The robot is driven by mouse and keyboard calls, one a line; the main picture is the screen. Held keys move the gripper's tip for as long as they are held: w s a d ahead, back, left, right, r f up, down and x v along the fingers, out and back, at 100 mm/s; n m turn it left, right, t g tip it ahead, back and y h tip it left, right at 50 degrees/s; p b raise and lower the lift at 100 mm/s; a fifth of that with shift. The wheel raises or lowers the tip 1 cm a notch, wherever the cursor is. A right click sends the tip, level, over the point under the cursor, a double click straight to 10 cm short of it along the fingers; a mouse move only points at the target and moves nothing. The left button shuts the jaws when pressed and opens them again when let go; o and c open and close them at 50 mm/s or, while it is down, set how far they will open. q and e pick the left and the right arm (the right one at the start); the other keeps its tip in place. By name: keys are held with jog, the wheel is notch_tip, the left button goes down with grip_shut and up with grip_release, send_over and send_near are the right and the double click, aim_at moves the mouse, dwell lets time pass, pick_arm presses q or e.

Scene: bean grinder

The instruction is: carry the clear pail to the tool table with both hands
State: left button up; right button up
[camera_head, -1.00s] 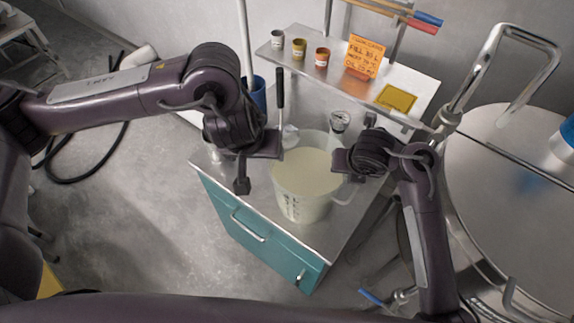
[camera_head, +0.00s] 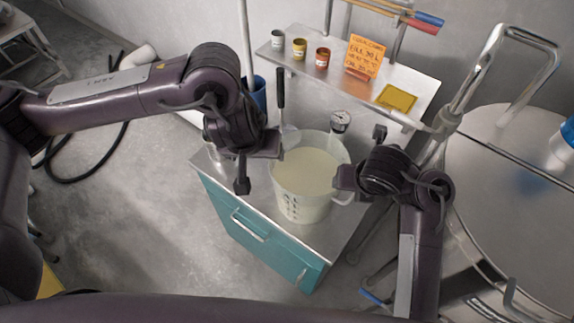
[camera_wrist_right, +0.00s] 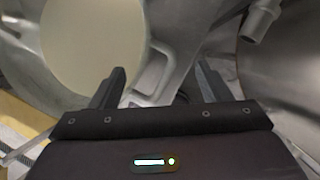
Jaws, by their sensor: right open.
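The clear pail (camera_head: 300,207) stands upright on a metal-topped teal cabinet (camera_head: 325,238) and holds pale yellowish liquid. Its loop handle (camera_head: 344,196) sticks out at the right. My left gripper (camera_head: 256,168) is open at the pail's left side, its fingers apart. My right gripper (camera_head: 360,155) is open at the right side, near the rim and above the handle. In the right wrist view, the pail (camera_wrist_right: 150,40) fills the upper left beyond the open fingers of my right gripper (camera_wrist_right: 161,78). Contact with the pail cannot be told on either side.
Behind the pail, a shelf (camera_head: 310,68) bears small cups (camera_head: 299,49), an orange sign (camera_head: 364,57) and a yellow tray (camera_head: 397,98). A dial gauge (camera_head: 340,121) and a black-handled tool (camera_head: 281,95) stand close behind. A large metal vessel (camera_head: 510,190) is at the right.

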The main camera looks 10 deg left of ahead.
jog(key=s+d, duration=0.1)
jog(key=s, duration=0.6)
jog(key=shift+s, duration=0.2)
jog(key=shift+d, duration=0.1)
jog(key=s+d+p, duration=0.2)
jog(key=s+d, duration=0.2)
jog(key=shift+s, duration=0.2)
dwell(0.7)
